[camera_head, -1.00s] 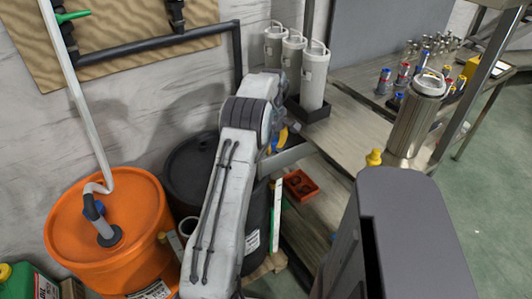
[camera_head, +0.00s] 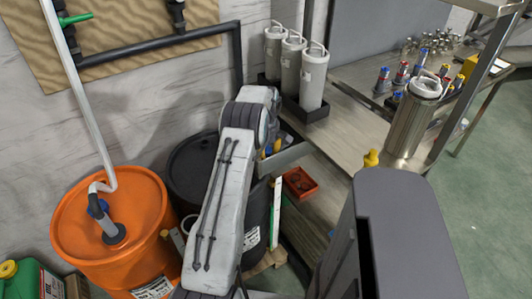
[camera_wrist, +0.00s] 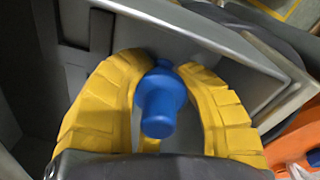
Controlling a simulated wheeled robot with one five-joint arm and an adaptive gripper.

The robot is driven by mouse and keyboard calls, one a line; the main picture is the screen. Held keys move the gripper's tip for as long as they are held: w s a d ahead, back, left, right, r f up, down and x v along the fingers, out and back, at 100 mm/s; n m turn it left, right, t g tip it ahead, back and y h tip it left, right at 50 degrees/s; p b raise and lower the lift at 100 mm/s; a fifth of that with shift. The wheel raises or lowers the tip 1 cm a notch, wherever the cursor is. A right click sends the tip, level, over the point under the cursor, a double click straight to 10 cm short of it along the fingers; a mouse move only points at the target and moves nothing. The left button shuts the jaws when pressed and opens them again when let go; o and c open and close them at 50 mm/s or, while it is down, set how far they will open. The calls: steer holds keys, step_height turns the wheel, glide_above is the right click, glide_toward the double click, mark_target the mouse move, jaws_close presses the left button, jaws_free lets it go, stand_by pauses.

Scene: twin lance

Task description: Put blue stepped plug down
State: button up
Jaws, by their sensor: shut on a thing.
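The blue stepped plug (camera_wrist: 160,98) is between the yellow fingers of my gripper (camera_wrist: 160,75) in the wrist view. In the head view my arm hides most of the gripper, and small yellow and blue parts show at the grey bin (camera_head: 290,157).
An orange drum (camera_head: 140,210) and a black drum (camera_head: 190,165) stand by the wall. White canisters (camera_head: 312,75) and a steel flask (camera_head: 412,120) stand on the bench (camera_head: 350,125).

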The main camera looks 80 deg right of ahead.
steer(key=shift+f, duration=0.15)
steer(key=o, duration=1)
steer(key=shift+o, duration=0.2)
steer(key=r, duration=0.4)
steer(key=r+b, duration=0.1)
steer(key=r, duration=0.7)
steer(key=shift+w+a+r, duration=0.1)
steer(key=shift+a, duration=0.15)
steer(key=shift+r, duration=0.1)
steer(key=shift+w, duration=0.1)
